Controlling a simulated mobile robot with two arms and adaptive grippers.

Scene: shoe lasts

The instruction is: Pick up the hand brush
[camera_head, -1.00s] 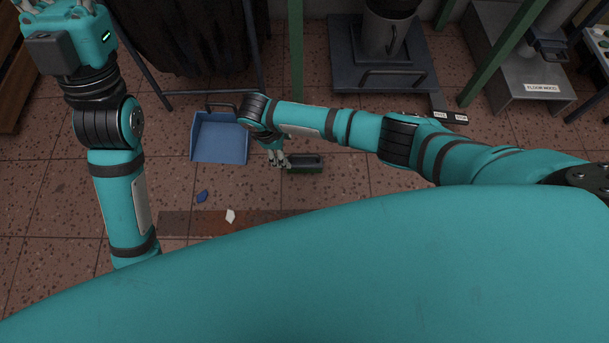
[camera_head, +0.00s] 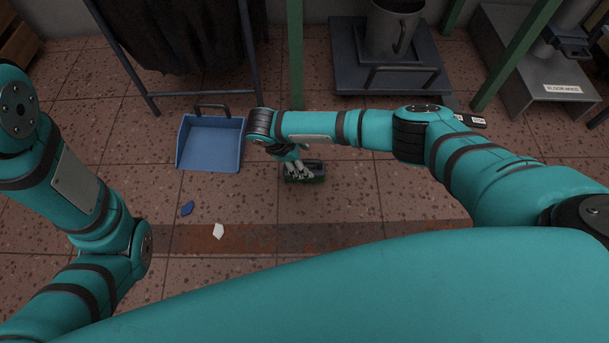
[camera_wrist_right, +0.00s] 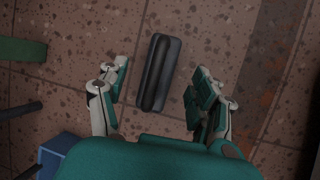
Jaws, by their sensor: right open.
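The hand brush (camera_head: 304,178) is a small dark block with a green side, lying on the tiled floor near the middle of the head view. In the right wrist view the brush (camera_wrist_right: 159,85) shows as a long dark bar between my fingers, with floor visible on both sides of it. My right gripper (camera_head: 301,171) is open over the brush, with a finger on either side, and partly hides it in the head view. The same gripper (camera_wrist_right: 159,68) shows its two spread fingers in the wrist view. My left arm is at the left, but its gripper is out of frame.
A blue dustpan (camera_head: 210,143) lies left of the brush. A blue shard (camera_head: 187,208) and a white shard (camera_head: 218,231) lie on the floor nearer to me. A green post (camera_head: 295,60) and a grey platform (camera_head: 352,75) with a metal pot (camera_head: 388,32) stand behind.

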